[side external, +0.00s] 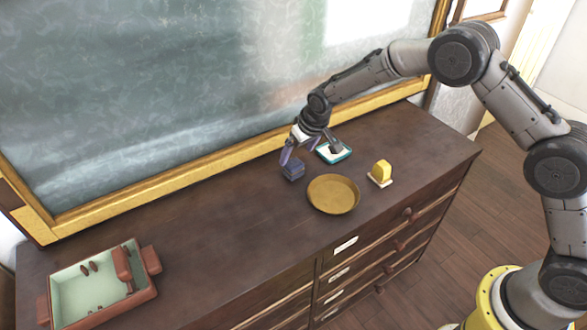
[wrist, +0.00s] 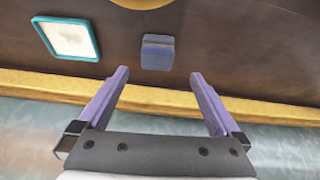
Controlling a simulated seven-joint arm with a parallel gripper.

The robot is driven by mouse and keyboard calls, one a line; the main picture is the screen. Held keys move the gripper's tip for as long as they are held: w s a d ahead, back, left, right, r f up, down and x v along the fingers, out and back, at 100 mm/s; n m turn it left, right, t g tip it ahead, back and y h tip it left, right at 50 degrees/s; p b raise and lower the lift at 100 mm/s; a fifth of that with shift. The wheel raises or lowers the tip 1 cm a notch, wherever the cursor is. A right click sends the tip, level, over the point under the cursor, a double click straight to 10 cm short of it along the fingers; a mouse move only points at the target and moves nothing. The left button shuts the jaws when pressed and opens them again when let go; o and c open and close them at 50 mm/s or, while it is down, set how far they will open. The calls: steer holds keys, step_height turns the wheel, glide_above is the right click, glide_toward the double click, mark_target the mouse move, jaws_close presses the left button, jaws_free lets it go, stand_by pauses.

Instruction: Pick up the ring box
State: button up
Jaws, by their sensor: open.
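The ring box, a small blue-purple box (side external: 293,172), sits on the dark wooden cabinet top between the blackboard frame and a round yellow dish. In the wrist view the box (wrist: 158,53) lies just beyond the fingertips, roughly centred between them, with its lid seam visible. My gripper (side external: 310,153) is open and empty above the cabinet top, close to the box. In the wrist view its two purple fingers (wrist: 159,76) are spread wider than the box and do not touch it.
A teal-rimmed white tray (side external: 341,157) is close to the box, partly behind a finger; it also shows in the wrist view (wrist: 42,37). The round yellow dish (side external: 351,208) and a yellow item (side external: 381,171) stand nearby. A red-brown bin (side external: 146,292) is far left. The blackboard's frame (side external: 130,190) borders the back.

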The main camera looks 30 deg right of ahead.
mark_target(293, 163)
steer(key=x, duration=0.7)
steer(key=shift+w+d+f, duration=0.1)
steer(key=shift+d, duration=0.1)
steer(key=c, duration=1.4)
steer(key=shift+c, duration=0.5)
